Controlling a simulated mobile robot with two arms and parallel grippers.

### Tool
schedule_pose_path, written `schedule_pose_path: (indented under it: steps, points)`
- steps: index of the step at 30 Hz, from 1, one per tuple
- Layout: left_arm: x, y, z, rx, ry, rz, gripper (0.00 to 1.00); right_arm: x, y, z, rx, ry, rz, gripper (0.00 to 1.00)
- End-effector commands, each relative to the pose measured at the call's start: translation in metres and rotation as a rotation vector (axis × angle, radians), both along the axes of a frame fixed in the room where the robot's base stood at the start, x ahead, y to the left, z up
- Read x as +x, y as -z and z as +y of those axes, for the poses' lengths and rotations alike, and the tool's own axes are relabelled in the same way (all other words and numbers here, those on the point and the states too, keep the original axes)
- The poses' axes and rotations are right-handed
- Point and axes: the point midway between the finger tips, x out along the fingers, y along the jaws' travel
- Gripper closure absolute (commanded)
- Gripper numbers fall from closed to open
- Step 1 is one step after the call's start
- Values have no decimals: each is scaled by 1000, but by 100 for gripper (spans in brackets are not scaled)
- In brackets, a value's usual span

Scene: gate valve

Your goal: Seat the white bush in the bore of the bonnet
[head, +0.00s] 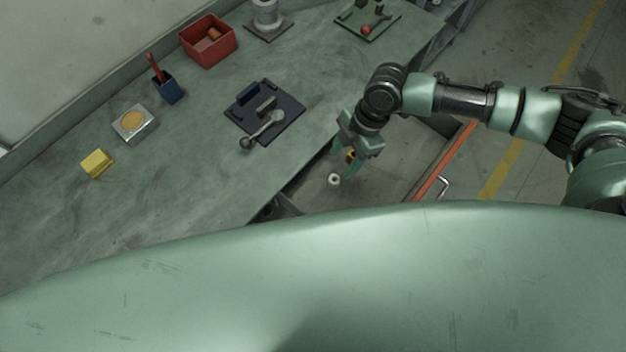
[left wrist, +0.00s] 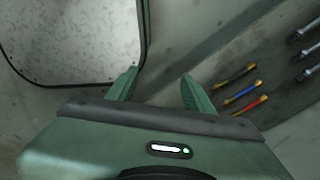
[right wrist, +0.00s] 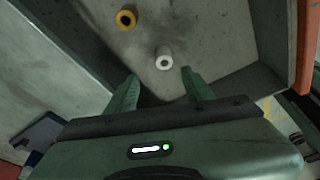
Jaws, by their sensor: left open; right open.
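The white bush (head: 334,179), a short ring with a hole, stands in an open drawer below the bench's front edge. In the right wrist view the white bush (right wrist: 164,62) shows just beyond and between my right fingertips. My right gripper (head: 345,160) is open and empty, over the drawer. My left gripper (left wrist: 159,76) is open and empty, facing a wall, and is out of the head view. A grey flanged part (head: 267,16) stands on a plate at the back of the bench; I cannot tell whether it is the bonnet.
A yellow bush (right wrist: 125,19) lies in the drawer near the white one. The orange drawer front (head: 443,160) borders it. The bench holds a navy tray (head: 290,130) with grey parts, a red bin (head: 208,55), a blue cup (head: 170,90) and a yellow block (head: 96,163).

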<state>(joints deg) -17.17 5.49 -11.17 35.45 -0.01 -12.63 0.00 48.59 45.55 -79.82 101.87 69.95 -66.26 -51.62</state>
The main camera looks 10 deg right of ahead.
Motion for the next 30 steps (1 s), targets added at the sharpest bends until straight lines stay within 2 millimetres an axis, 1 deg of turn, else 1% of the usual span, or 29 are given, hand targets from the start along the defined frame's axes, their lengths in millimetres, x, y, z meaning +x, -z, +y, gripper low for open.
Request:
schedule_pose_path:
  steps: [3, 5, 8, 12, 14, 17, 18, 22, 26, 29, 30]
  points:
    - [2, -4, 9, 11, 0, -2, 48, -5, 11, 2, -7, -7, 10, 48]
    - [2, -5, 6, 7, -1, -2, 48, -6, 18, 4, -6, -7, 10, 48]
    - [1, -10, -8, -10, -2, -2, 48, -6, 27, 8, -6, -7, 8, 48]
    - [1, -23, -29, -34, 0, -2, 48, -10, 44, 17, -6, -8, 9, 48]
    - [1, -26, -31, -37, 1, -2, 48, -12, 53, 20, -6, -8, 8, 48]
    - [1, -27, -28, -33, 3, -3, 48, -12, 66, 22, -5, -6, 8, 48]
    - [1, -27, -24, -28, 4, -3, 48, -12, 70, 23, -5, -5, 7, 48]
    - [1, -27, -9, -11, 4, -3, 48, -12, 74, 24, -5, -5, 6, 48]
    - [1, -26, -5, -6, 2, -3, 48, -12, 74, 23, -5, -5, 6, 48]
    - [1, -26, -6, -8, 1, -2, 48, -12, 73, 23, -4, -5, 5, 73]
    - [1, -26, -7, -9, 0, -2, 48, -12, 73, 23, -4, -5, 5, 84]
